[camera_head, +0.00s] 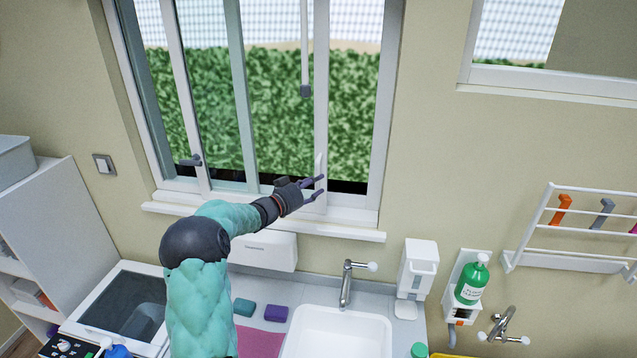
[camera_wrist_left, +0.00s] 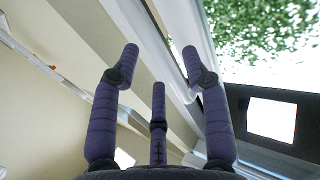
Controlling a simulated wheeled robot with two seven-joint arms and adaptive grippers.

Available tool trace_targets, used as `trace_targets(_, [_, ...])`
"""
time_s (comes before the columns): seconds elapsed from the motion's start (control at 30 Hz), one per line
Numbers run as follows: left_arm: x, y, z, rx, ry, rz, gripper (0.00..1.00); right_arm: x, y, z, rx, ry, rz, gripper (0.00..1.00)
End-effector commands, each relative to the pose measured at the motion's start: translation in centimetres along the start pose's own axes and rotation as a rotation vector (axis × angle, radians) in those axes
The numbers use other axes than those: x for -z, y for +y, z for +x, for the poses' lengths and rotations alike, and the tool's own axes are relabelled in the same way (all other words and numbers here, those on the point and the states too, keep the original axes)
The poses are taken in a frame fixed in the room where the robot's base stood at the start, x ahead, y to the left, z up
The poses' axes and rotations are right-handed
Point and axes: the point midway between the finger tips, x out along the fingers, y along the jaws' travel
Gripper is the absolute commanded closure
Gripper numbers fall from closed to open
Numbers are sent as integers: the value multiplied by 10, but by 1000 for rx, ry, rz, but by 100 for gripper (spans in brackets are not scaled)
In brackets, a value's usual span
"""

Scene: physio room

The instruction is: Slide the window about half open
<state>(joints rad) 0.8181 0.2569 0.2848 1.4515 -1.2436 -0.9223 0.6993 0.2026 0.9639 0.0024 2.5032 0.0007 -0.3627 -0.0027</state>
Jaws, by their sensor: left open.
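The window (camera_head: 391,90) is a white frame with sliding sashes above the sink, with green hedge behind the glass. A white upright sash stile (camera_head: 321,90) stands right of its middle, with a slim pale handle (camera_head: 318,165) low on it. A dark grey latch (camera_head: 190,161) sits at the lower left. My left gripper (camera_head: 320,185) is open at the foot of the stile, just below the handle; I cannot tell whether it touches. In the left wrist view the spread purple fingers (camera_wrist_left: 160,55) point at white frame parts (camera_wrist_left: 145,45). My right gripper is out of view.
Below the sill (camera_head: 340,230) are a white sink (camera_head: 338,335), a tap (camera_head: 346,285) and a white dispenser (camera_head: 417,268). A grey rod (camera_head: 304,50) hangs before the glass. A green bottle (camera_head: 472,280) and a wall rack (camera_head: 575,225) are at right.

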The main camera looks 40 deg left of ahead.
Motion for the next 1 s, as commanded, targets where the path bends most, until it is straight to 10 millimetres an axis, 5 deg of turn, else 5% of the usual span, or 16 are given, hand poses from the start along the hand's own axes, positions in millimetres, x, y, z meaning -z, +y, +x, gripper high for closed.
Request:
trace_targets(0.43, [0, -1, -82, 3, 0, 2, 54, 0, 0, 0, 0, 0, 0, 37])
trace_targets(1.0, [0, 0, -95, 1, 0, 1, 54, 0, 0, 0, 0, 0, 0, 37])
